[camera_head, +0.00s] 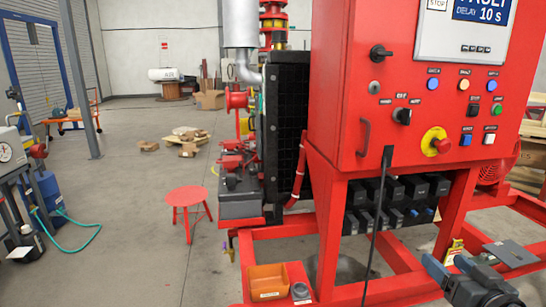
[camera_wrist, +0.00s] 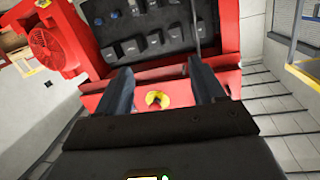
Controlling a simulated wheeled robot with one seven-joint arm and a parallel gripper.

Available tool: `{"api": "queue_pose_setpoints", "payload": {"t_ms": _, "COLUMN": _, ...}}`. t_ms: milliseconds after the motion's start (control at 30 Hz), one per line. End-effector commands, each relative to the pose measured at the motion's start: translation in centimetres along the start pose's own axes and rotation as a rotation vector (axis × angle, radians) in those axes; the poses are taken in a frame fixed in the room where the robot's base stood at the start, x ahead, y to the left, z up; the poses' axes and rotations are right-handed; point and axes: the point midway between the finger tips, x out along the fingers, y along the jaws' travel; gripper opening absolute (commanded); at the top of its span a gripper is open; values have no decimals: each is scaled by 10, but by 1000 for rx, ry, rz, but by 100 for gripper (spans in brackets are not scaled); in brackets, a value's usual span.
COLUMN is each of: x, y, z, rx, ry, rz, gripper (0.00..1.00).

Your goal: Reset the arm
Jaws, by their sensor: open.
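My gripper (camera_head: 446,262) is at the lower right of the head view, low in front of the red pump skid frame (camera_head: 400,288). Its two dark fingers stand apart with nothing between them. In the wrist view the gripper (camera_wrist: 161,80) is also open, its fingers pointing at the red skid. A round yellow part (camera_wrist: 156,99) with a dark centre shows beyond the gap between the fingers; I cannot tell how far off it is.
The red control cabinet (camera_head: 335,100) stands above the frame, with a dark cable (camera_head: 377,215) hanging from it. An orange bin (camera_head: 267,281) sits at the frame's front left. A red stool (camera_head: 188,197) stands on open floor. Boxes (camera_head: 210,100) lie farther back.

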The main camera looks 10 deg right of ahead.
Motion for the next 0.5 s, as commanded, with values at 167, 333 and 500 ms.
{"api": "queue_pose_setpoints", "payload": {"t_ms": 167, "x": -54, "y": -31, "z": 62, "rx": 10, "ry": -49, "rz": 35, "gripper": 68}}
{"api": "queue_pose_setpoints", "payload": {"t_ms": 333, "x": -112, "y": -56, "z": 103, "rx": 2, "ry": -80, "rz": 58, "gripper": 68}}
{"api": "queue_pose_setpoints", "payload": {"t_ms": 500, "x": -174, "y": -78, "z": 128, "rx": -17, "ry": -103, "rz": 64, "gripper": 68}}
